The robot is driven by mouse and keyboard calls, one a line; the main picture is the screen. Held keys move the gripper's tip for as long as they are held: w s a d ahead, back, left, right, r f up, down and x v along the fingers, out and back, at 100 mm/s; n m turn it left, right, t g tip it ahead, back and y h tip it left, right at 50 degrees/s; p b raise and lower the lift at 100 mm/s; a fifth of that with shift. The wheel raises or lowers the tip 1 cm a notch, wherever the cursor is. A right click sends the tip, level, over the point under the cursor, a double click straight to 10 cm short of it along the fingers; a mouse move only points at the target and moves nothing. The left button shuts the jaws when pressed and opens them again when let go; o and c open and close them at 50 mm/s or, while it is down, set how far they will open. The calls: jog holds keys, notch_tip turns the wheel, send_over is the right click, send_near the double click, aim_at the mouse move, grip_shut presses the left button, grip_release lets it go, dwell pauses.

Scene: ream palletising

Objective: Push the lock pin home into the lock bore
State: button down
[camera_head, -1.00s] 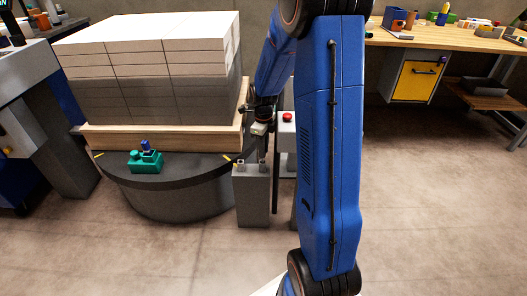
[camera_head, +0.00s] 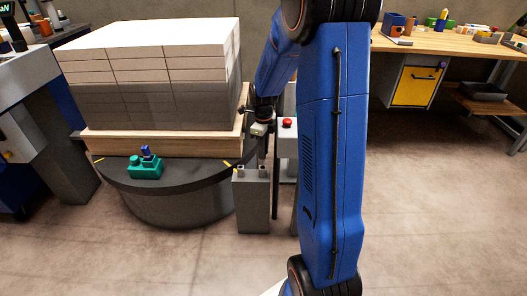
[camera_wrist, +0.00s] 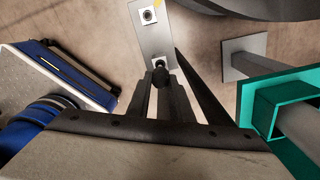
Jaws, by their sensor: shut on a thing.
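My gripper (camera_wrist: 160,98) is shut on a dark lock pin (camera_wrist: 160,74) with a rounded end, seen in the wrist view. The pin lies over or at the near white square plate on top of a grey post (camera_wrist: 153,38). A second white plate with a dark round bore (camera_wrist: 148,15) shows uncovered at the far end of the post top. The held pin hides the near plate's centre, so I cannot tell how deep it sits. In the head view my gripper (camera_head: 262,138) is above the right end of the grey post (camera_head: 252,203).
A round turntable (camera_head: 180,203) carries a wooden pallet with stacked reams (camera_head: 150,80) left of the post. A green block with a blue knob (camera_head: 146,168) sits on its front. A red button box (camera_head: 287,136) stands close right. A workbench (camera_head: 460,52) is behind right.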

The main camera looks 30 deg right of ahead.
jog(key=shift+r, duration=0.15)
jog(key=shift+r, duration=1.9)
